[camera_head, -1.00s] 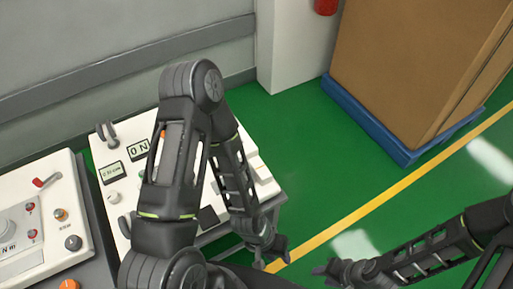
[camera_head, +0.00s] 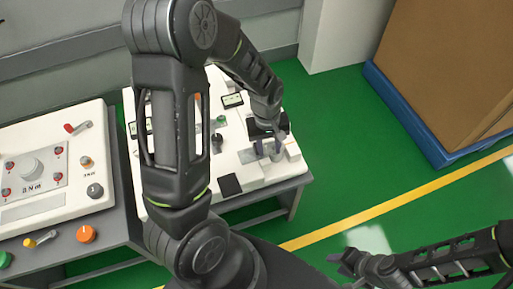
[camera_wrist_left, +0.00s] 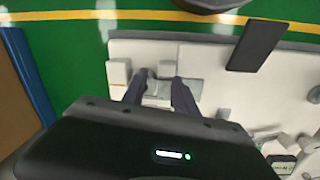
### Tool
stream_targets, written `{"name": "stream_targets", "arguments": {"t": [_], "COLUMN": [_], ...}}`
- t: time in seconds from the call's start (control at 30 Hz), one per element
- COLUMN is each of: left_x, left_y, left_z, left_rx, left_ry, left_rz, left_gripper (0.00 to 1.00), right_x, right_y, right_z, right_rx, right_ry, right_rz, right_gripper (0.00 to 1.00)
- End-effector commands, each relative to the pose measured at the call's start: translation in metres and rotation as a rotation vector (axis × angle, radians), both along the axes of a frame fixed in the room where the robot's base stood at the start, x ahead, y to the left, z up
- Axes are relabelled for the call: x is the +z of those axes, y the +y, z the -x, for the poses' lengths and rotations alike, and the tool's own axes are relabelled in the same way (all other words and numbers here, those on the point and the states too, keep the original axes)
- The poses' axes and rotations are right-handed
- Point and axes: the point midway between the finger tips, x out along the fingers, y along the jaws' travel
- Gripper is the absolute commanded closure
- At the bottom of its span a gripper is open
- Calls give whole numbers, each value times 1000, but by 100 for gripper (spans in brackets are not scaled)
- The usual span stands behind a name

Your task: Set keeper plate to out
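A white panel (camera_head: 228,160) on a grey bench carries small controls. A small pale fitting (camera_wrist_left: 158,88) at its right end, seen in the left wrist view, may be the keeper plate; no label on it is readable. My left gripper (camera_head: 270,148) reaches down to this end of the panel. In the left wrist view my left gripper (camera_wrist_left: 159,92) has its two fingers apart, one on each side of the fitting. I cannot tell whether they touch it. My right gripper (camera_head: 344,262) is over the green floor, away from the panel, its finger gap unclear.
A second panel (camera_head: 60,165) with knobs and a red lever (camera_head: 78,127) stands at the left. A dark flat plate (camera_wrist_left: 256,45) lies near the fitting. A large brown box (camera_head: 450,70) on a blue base (camera_head: 410,120) stands at the right. Green floor lies between.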

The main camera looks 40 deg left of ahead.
Motion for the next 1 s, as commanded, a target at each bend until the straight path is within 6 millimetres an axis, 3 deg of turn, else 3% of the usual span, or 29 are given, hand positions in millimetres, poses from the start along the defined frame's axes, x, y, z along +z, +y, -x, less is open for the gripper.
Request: {"name": "stream_targets", "arguments": {"t": [0.03, 0.17, 0.47, 0.67, 1.0], "left_x": [16, 42, 44, 34, -17], "left_y": [19, 46, 48, 48, 48], "left_z": [-6, -4, -2, -2, -1], "left_rx": [68, 179, 193, 191, 191], "left_ry": [0, 24, 32, 34, 36], "left_rz": [-27, -63, -67, -68, -68], "left_gripper": [65, 65, 65, 65, 65], "right_x": [-6, -8, -7, -8, -13], "right_y": [0, 0, 0, 0, 0], "right_z": [0, 0, 0, 0, 0], "right_rx": [0, 0, 0, 0, 1], "right_ry": [0, 0, -1, -1, 0], "right_rz": [0, 0, 0, 0, 0], "right_gripper": [64, 64, 64, 64, 64]}}
